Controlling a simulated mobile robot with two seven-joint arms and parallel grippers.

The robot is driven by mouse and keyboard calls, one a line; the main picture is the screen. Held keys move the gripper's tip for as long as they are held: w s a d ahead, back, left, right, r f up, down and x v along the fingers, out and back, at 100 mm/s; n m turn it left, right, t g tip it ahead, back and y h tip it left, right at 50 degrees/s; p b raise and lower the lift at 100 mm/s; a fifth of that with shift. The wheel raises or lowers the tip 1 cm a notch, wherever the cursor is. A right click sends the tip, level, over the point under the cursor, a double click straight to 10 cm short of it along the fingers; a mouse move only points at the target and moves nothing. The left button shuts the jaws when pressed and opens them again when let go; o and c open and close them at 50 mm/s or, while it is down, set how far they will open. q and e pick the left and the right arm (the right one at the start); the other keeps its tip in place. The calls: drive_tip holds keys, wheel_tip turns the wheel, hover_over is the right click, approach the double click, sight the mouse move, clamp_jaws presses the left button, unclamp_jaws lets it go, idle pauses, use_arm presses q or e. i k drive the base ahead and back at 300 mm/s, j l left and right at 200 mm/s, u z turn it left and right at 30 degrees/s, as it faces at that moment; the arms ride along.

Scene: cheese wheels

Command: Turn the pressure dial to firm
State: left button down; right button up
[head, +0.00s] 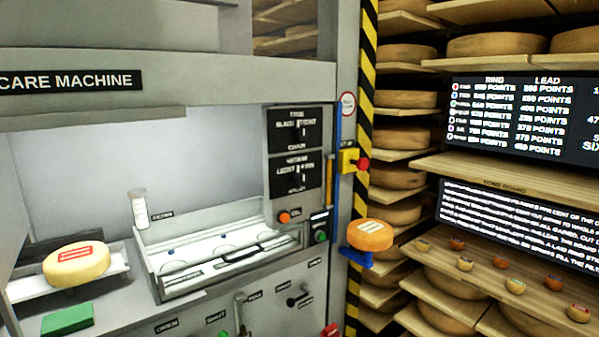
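Two black dial panels, an upper one (295,130) and a lower one (296,179), sit one above the other on the grey care machine (228,103), right of its open bay. Each has a small dark knob in its middle with blurred white lettering around it. The lower panel's lettering seems to read light and firm on either side of its knob, so it looks like the pressure dial. I cannot tell which way its knob points. Neither of my grippers is in view.
Below the panels are an orange button (284,217) and a white tray (215,262). A yellow cheese wheel (76,263) sits at left, a green block (67,319) before it. An orange wheel (370,235) rests on a blue support. A red button on a yellow box (349,161) juts out right.

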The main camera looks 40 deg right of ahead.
sight(300, 178)
drive_tip(key=l, duration=0.45)
drive_tip(key=i+l+z, duration=0.1)
drive_tip(key=l, duration=0.4)
drive_tip(key=i+l, duration=0.1)
drive_tip(key=l, duration=0.35)
drive_tip(key=l+z, duration=0.1)
drive_tip(key=l, duration=0.4)
drive_tip(key=i+l+z, duration=0.1)
drive_tip(key=l, duration=0.35)
drive_tip(key=i+l, duration=0.15)
drive_tip(key=l, duration=0.3)
drive_tip(key=i+l+z, duration=0.1)
drive_tip(key=l, duration=0.35)
drive_tip(key=i+l, duration=0.1)
drive_tip(key=l, duration=0.35)
